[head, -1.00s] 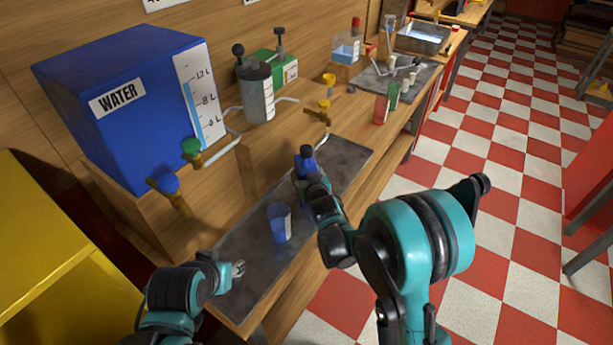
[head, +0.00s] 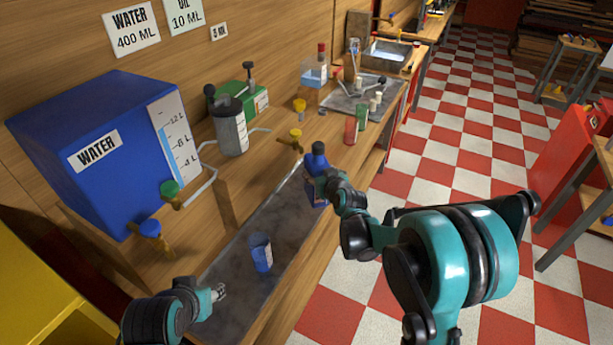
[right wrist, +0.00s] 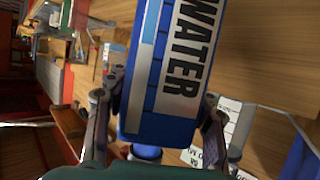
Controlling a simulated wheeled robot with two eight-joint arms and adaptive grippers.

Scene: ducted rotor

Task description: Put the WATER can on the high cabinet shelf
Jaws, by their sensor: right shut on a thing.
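The WATER can (head: 316,162) is blue with a dark cap in the head view. My right gripper (head: 322,182) is shut on it over the front part of the bench. In the right wrist view the can (right wrist: 172,75) shows its white WATER label and a light-blue level strip, with the fingers of my right gripper (right wrist: 162,125) on either side. My left gripper (head: 219,292) is low over the near end of the dark mat, empty; its finger gap is too small to judge. A yellow cabinet (head: 35,290) stands at lower left, mostly out of frame; I cannot make out its high shelf.
A blue cup (head: 261,253) stands on the dark mat (head: 235,270). A large blue WATER tank (head: 75,185) with taps sits on the raised ledge behind. Bottles and a sink (head: 388,55) are farther along the bench.

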